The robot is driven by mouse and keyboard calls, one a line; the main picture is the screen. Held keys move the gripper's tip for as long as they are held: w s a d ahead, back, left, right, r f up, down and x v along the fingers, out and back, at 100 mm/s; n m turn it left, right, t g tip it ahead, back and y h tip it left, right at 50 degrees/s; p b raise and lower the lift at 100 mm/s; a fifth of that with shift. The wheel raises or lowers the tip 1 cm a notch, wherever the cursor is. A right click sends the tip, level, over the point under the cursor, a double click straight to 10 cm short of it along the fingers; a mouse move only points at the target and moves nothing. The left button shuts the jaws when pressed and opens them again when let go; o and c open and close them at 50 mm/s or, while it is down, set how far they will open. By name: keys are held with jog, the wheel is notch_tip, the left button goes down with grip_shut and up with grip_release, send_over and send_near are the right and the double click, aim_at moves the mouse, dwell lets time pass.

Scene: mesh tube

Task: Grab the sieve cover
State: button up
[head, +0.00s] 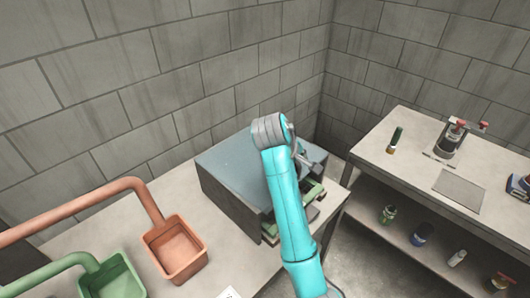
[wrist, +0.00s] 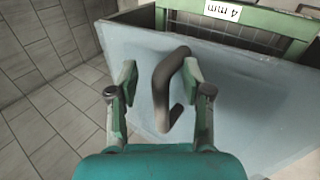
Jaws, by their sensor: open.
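The sieve cover (wrist: 235,105) is a flat blue-grey panel in the wrist view, with a dark bent handle (wrist: 162,85) standing out from it. My gripper (wrist: 158,88) is open, with one finger on each side of the handle. The handle lies between the fingertips, and I see gaps on both sides. In the head view my gripper (head: 307,160) is at the right side of the grey sieve box (head: 235,162). My arm hides much of that side there, so the handle does not show clearly.
A green frame (wrist: 255,18) labelled 4 mm lies beyond the panel. Orange (head: 175,250) and green (head: 112,278) scoops are at the left. A side bench (head: 400,165) with tools and a lower shelf of jars stands at right. Block walls close off the back.

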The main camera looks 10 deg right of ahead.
jog(key=shift+f, duration=0.1)
jog(key=shift+c, duration=0.3)
grip_shut()
jog(key=shift+w+r, duration=0.1)
jog(key=shift+r, duration=0.1)
